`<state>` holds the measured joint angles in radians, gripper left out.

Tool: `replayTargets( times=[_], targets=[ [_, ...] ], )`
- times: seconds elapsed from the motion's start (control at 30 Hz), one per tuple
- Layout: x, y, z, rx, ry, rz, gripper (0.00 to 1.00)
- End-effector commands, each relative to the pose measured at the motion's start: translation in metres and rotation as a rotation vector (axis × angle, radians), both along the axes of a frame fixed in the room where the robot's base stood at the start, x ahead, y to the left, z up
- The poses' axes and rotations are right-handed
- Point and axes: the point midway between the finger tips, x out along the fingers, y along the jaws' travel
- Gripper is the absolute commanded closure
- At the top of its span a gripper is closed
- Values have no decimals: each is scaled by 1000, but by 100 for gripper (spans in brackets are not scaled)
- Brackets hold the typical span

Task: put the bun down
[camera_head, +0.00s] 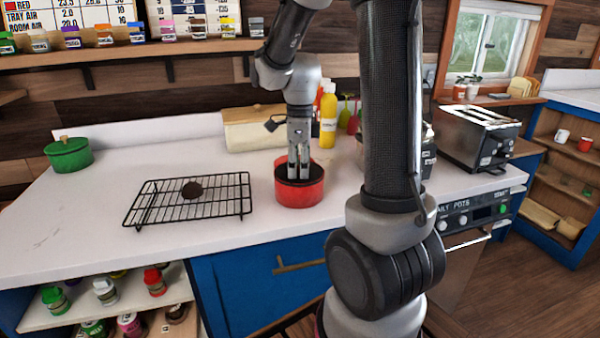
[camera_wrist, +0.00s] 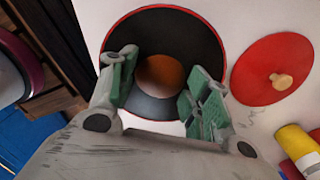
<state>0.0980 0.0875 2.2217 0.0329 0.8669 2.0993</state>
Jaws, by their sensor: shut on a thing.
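My gripper (camera_head: 298,178) points straight down into the red pot (camera_head: 300,196) on the white counter, its fingertips below the rim. In the wrist view, a round brown bun (camera_wrist: 162,74) shows between the two green-padded fingers (camera_wrist: 160,90), inside the outline of the dark pot opening. The gripper is shut on the bun. I cannot tell whether the bun touches the pot's floor. The head view hides the bun behind the pot wall.
A black wire rack (camera_head: 225,208) with a dark round piece (camera_head: 193,190) stands left of the pot. A red lid (camera_wrist: 270,70) with a wooden knob lies beside the pot. A yellow bottle (camera_head: 328,120) stands behind. A green pot (camera_head: 68,155) is far left, a toaster (camera_head: 475,135) right.

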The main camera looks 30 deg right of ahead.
Motion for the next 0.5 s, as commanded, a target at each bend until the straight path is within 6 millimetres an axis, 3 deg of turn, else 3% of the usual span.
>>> replayTargets(
  times=[0.1, 0.5],
  targets=[
    [0, 0, -11, 0, 0, 0, 71],
    [0, 0, -16, 0, 0, 0, 71]
  ],
)
